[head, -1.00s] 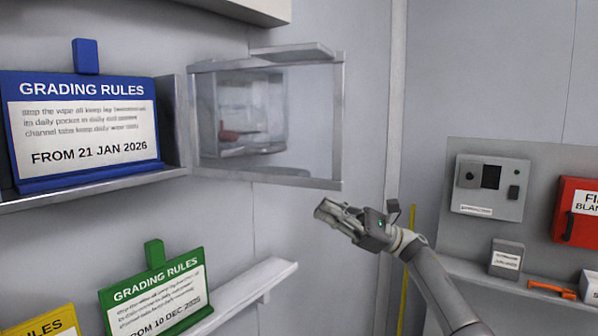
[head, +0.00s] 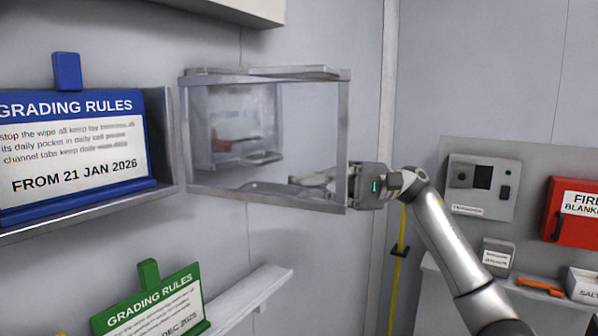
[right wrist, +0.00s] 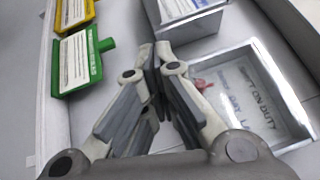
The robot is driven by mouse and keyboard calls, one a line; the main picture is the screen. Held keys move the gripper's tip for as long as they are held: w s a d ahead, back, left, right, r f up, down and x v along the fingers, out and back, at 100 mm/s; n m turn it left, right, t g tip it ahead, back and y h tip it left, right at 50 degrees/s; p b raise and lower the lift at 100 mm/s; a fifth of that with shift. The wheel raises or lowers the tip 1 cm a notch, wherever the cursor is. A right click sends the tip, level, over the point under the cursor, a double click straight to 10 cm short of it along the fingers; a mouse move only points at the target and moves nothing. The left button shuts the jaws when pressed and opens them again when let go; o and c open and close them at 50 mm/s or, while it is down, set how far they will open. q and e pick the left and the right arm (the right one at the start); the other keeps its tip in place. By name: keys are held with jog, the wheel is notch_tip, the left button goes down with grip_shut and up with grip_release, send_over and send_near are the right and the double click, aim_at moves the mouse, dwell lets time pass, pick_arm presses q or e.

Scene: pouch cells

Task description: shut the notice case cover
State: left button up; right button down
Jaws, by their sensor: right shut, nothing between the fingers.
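The notice case (head: 160,138) on the wall at left holds a blue "Grading Rules" board (head: 70,145). Its clear, metal-framed cover (head: 348,110) stands open, swung out to the right of the case. My right gripper (head: 294,182) is shut and empty. Its fingers show through the lower right of the clear pane, on the far side of the cover, with the wrist beside the frame's right edge. I cannot tell if they touch the cover. In the right wrist view the shut fingers (right wrist: 155,55) point towards the case (right wrist: 198,22). My left gripper is not seen.
Through the cover shows a wall box (head: 232,125) with something red in it. A green board (head: 150,305) stands on a lower shelf (head: 255,290). At right are a grey panel unit (head: 482,187), a red fire blanket box (head: 575,213) and an orange tool (head: 540,286).

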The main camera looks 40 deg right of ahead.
jog(key=s+a, duration=0.1)
jog(key=s+a+p, duration=0.1)
jog(key=a, duration=0.1)
jog(key=shift+s+a+r, duration=0.15)
jog(key=shift+r, duration=0.2)
jog(key=shift+t, duration=0.3)
